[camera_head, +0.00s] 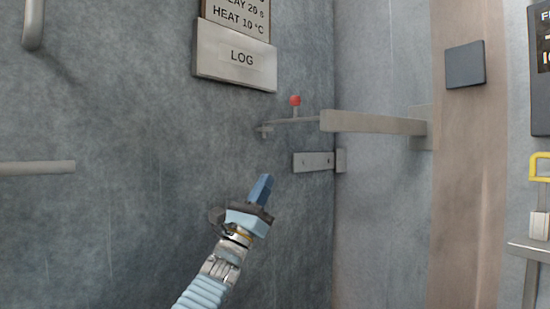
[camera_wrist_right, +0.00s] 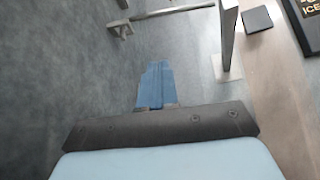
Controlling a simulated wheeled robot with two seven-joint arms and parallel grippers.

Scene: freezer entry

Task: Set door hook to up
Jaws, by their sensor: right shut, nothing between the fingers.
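The door hook (camera_head: 290,122) is a thin grey bar lying about level at the wall corner, with a red knob (camera_head: 295,100) on a short stem above it and a small bent end at its left. It also shows at the top of the right wrist view (camera_wrist_right: 170,11), where the red knob is not seen. My right gripper (camera_head: 266,178), with blue fingers, is shut and empty, below and a little left of the hook and apart from it. Its closed fingers also show in the wrist view (camera_wrist_right: 156,68). My left gripper is not in view.
A thick grey bracket arm (camera_head: 375,122) runs right from the hook to the side wall. A metal plate (camera_head: 313,161) sits just below the hook. A LOG plate (camera_head: 235,55) hangs above left, and a grey bar (camera_head: 38,167) sticks in from the left.

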